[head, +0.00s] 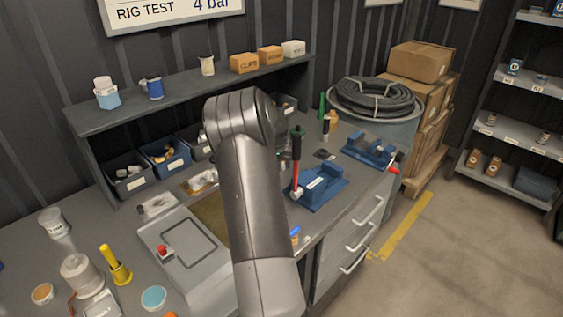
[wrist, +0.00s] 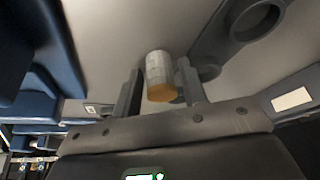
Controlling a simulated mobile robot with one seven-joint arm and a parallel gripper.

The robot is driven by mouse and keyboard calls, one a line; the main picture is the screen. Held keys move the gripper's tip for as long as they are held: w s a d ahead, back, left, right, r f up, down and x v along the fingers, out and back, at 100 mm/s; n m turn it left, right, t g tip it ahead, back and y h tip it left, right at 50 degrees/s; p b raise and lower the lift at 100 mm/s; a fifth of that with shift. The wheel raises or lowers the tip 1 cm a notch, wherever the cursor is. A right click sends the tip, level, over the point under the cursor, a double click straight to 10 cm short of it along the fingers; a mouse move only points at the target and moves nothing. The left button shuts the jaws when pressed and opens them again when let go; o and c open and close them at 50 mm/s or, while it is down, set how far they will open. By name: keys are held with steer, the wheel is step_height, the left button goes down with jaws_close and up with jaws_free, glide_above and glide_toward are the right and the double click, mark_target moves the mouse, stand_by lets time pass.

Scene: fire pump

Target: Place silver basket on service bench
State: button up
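A small silver cylinder, which looks like the silver basket (wrist: 160,68), shows in the wrist view with a mesh-like side and an orange-brown end. It sits between the two fingers of my gripper (wrist: 161,88), which appear closed on its sides. The fingertips' exact contact is hard to see. In the head view, my arm crosses the middle of the picture, and neither my gripper nor the basket can be seen. The grey service bench (head: 335,218) runs along the wall, with its drawers at the right end.
A shelf (head: 190,91) stands above. A coiled hose (head: 375,97) and boxes are to the right.

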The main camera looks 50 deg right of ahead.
steer(key=shift+o, duration=0.8)
steer(key=shift+r, duration=0.25)
steer(key=v, duration=1.1)
steer(key=s+a+r+n+t+y, duration=0.15)
steer(key=a+r, duration=0.25)
steer(key=a, duration=0.5)
steer(key=s+a+r+n, duration=0.2)
steer(key=a+r, duration=0.1)
steer(key=a, duration=0.6)
steer(key=s+a+r+n+t+y, duration=0.15)
steer(key=a+r, duration=0.25)
steer(key=a, duration=0.5)
steer(key=s+a+f+n, duration=0.1)
steer(key=s+a+n, duration=0.5)
steer(key=s+a, duration=1.3)
steer(key=shift+f+n+y, duration=0.15)
steer(key=shift+n+y, duration=0.15)
steer(key=shift+y, duration=0.1)
